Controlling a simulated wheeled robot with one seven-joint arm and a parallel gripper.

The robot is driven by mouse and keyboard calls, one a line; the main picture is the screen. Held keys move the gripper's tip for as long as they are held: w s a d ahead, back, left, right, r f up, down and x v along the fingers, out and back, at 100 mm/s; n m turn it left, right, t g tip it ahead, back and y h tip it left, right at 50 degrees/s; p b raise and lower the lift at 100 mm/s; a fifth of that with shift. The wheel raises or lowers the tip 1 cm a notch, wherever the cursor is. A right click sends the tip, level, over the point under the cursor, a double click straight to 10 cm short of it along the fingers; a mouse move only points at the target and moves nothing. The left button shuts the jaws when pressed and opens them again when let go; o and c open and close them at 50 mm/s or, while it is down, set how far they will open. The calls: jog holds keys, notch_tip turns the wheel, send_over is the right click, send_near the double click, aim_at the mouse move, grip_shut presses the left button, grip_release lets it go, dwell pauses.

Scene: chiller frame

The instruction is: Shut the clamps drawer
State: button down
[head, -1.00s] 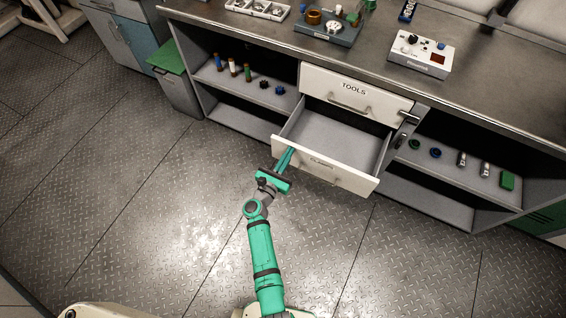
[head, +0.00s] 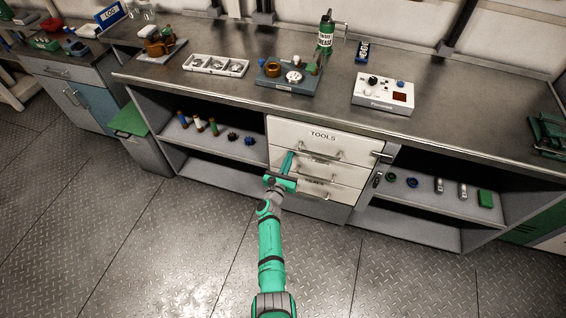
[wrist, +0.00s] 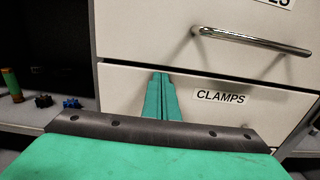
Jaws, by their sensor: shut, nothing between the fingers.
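The clamps drawer (head: 343,192) is a white front low in the drawer stack. The front looks flush, or nearly so, with the drawer above. My green gripper (head: 288,163) is shut and empty. Its fingertips (wrist: 160,76) lie against or just before the upper left of the clamps front, left of the label. Whether they touch it is hard to tell. My gripper hides part of the front in the head view.
The tools drawer (head: 323,136) is shut above. The workbench top (head: 220,92) overhangs. The floor in front is clear.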

jog(key=shift+w+a+r, duration=0.3)
jog(key=shift+w+a, duration=0.15)
jog(key=shift+s+a, duration=0.1)
jog(key=d+v, duration=0.1)
jog(key=v, duration=1.3)
jog(key=shift+s+d+f, duration=0.2)
jog(key=shift+s+f, duration=0.05)
jog(key=shift+s, duration=0.1)
